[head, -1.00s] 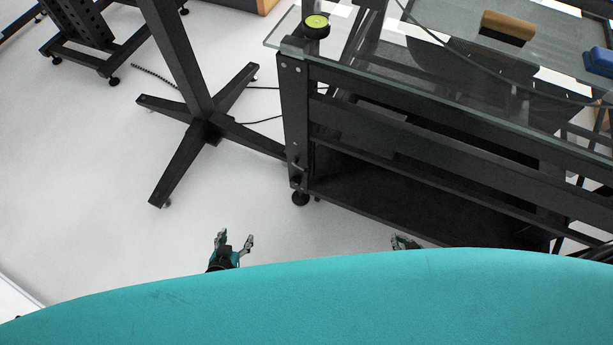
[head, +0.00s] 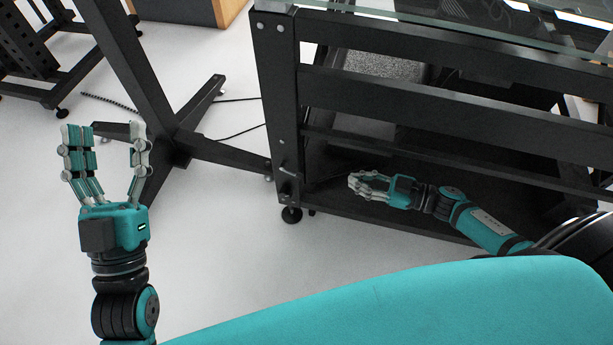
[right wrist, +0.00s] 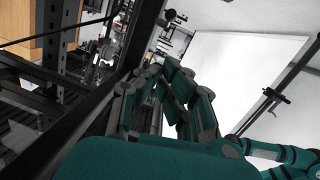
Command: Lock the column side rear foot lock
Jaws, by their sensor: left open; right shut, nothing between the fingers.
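The black turntable frame (head: 430,100) stands at the right in the head view. At its lower near corner is a black round foot (head: 291,215), with a small lever-like part (head: 288,173) on the post above it. I cannot tell whether this is the named foot lock, or its state. My right gripper (head: 354,182) is shut and empty, to the right of that post in front of the frame's lower opening. In the right wrist view its fingers (right wrist: 180,75) show beside a dark beam. My left gripper (head: 106,132) is open and empty, pointing up, left of the frame.
A black column (head: 120,50) with a cross-shaped base (head: 180,130) stands left of the frame, behind my left gripper. A long lower rail (head: 440,160) runs above my right arm.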

